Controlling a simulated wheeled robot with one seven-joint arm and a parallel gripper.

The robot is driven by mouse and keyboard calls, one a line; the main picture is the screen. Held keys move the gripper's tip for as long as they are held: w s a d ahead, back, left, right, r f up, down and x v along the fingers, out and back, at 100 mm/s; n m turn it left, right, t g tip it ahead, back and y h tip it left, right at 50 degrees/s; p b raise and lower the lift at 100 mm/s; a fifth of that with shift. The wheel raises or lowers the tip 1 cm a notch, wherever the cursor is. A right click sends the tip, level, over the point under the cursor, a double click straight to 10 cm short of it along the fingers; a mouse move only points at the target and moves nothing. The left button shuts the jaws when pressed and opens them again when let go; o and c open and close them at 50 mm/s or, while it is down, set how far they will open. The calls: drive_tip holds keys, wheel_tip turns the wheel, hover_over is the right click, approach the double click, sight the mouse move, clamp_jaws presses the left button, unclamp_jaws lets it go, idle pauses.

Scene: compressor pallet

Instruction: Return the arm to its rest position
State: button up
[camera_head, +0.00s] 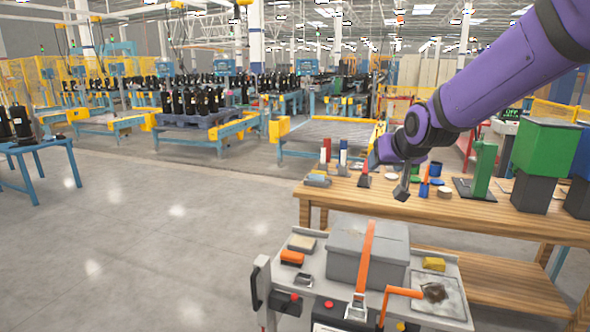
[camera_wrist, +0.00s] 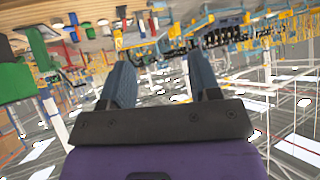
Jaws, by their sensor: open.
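My purple arm (camera_head: 510,75) reaches in from the upper right in the head view, bent above the wooden workbench (camera_head: 480,212). Its far end is small and partly hidden by the arm itself there. In the wrist view my gripper (camera_wrist: 160,75) has its two blue-grey fingers wide apart, with nothing between them.
A tool cart (camera_head: 450,300) with a grey box (camera_head: 345,262) stands in front of the bench. A green block (camera_head: 545,148) and a green stand (camera_head: 483,168) are on the bench at the right. Open floor (camera_head: 150,240) lies to the left. A pallet (camera_head: 205,118) carries black compressors behind.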

drive_tip(key=s+d+r+g+h, duration=0.1)
drive_tip(key=s+d, duration=0.3)
drive_tip(key=s, duration=1.3)
drive_tip(key=s+d+r+g, duration=0.1)
drive_tip(key=s+d+g, duration=0.2)
drive_tip(key=s, duration=1.4)
drive_tip(key=shift+s+d+r+g+h, duration=0.3)
drive_tip(key=shift+d+h, duration=0.1)
drive_tip(key=shift+d, duration=0.8)
